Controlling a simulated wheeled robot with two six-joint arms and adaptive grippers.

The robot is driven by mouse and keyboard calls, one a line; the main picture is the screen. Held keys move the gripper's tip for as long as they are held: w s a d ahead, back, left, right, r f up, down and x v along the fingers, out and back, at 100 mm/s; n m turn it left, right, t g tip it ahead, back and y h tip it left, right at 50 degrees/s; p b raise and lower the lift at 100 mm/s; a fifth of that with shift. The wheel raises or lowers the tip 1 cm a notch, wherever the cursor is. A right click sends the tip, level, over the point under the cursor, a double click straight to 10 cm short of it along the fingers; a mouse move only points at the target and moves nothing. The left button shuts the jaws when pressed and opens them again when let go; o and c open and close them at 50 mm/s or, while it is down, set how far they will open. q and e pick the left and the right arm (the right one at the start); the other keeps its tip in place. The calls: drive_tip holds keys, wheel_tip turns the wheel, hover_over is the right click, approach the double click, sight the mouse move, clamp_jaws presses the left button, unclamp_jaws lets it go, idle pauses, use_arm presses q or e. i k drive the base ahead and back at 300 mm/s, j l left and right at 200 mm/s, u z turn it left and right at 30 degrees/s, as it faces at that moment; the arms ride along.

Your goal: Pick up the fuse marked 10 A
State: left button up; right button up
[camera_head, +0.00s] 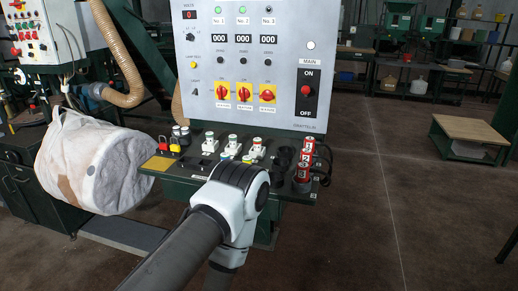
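No fuse marking can be read at this size, so I cannot tell which piece is the 10 A fuse. Small white pieces with coloured tops stand on the dark green ledge (179,190) below the control panel: one white piece (209,142), another (232,143) and a third (257,147). Red cylinders with white labels (304,167) stand at the ledge's right end. One arm of mine rises from the bottom edge and bends in front of the ledge, hiding part of it. Neither gripper is in view.
The grey control panel (272,55) with switches and red-yellow knobs rises behind the ledge. Small padlocks, red and yellow (168,146), sit at its left. A low wooden table (475,130) stands far right. The floor (400,220) between is clear.

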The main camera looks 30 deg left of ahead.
sight(257, 141)
drive_tip(key=i+l+u, duration=0.15)
drive_tip(key=u, duration=0.35)
drive_tip(key=i+l+u, duration=0.3)
drive_tip(key=u, duration=0.15)
